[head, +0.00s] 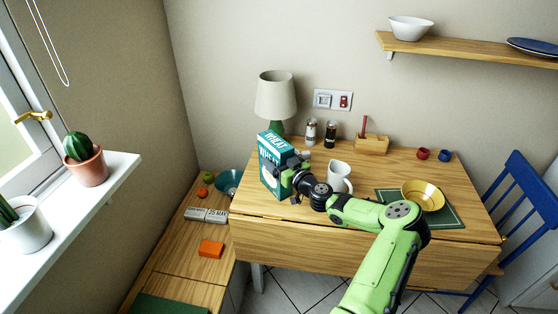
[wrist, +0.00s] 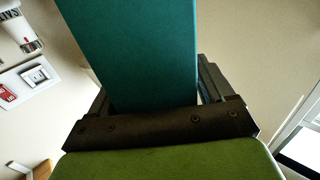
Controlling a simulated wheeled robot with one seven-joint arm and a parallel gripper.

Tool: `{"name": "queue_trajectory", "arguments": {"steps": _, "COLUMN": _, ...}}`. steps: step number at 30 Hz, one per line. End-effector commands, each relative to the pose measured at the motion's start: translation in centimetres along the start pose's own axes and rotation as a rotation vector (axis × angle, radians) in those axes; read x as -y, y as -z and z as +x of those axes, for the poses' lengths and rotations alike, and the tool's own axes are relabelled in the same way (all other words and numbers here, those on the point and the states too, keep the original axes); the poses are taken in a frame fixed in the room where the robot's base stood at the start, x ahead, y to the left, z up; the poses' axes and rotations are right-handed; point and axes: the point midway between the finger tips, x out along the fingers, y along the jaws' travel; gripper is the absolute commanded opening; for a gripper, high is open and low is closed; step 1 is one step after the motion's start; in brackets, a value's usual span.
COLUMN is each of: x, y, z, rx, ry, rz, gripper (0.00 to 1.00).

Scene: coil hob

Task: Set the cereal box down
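The teal cereal box (head: 270,164) is upright at the left end of the wooden table (head: 300,212), with white lettering on its front. My gripper (head: 291,176) reaches it from the right and is shut on it. In the wrist view the box (wrist: 140,50) rises between the two dark fingers of my gripper (wrist: 155,95). I cannot tell whether the base of the box touches the tabletop.
A lamp (head: 276,95) stands behind the box. A white mug (head: 339,177) is right of my gripper, and a yellow bowl (head: 422,195) sits on a green mat further right. A lower bench (head: 180,250) at left holds a teal bowl (head: 228,183) and an orange block (head: 211,249).

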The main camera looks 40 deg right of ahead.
Motion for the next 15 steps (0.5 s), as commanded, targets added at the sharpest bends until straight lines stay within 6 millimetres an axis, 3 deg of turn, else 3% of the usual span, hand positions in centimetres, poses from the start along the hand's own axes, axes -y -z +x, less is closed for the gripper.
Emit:
{"name": "queue_trajectory", "arguments": {"steps": 11, "x": 0.0, "y": 0.5, "z": 0.0, "rx": -0.001, "ry": 0.000, "rz": 0.002, "gripper": 0.89}}
{"name": "queue_trajectory", "arguments": {"steps": 15, "x": -0.1, "y": 0.3, "z": -2.9, "rx": 0.002, "ry": -0.002, "rz": 0.002, "gripper": 0.89}}
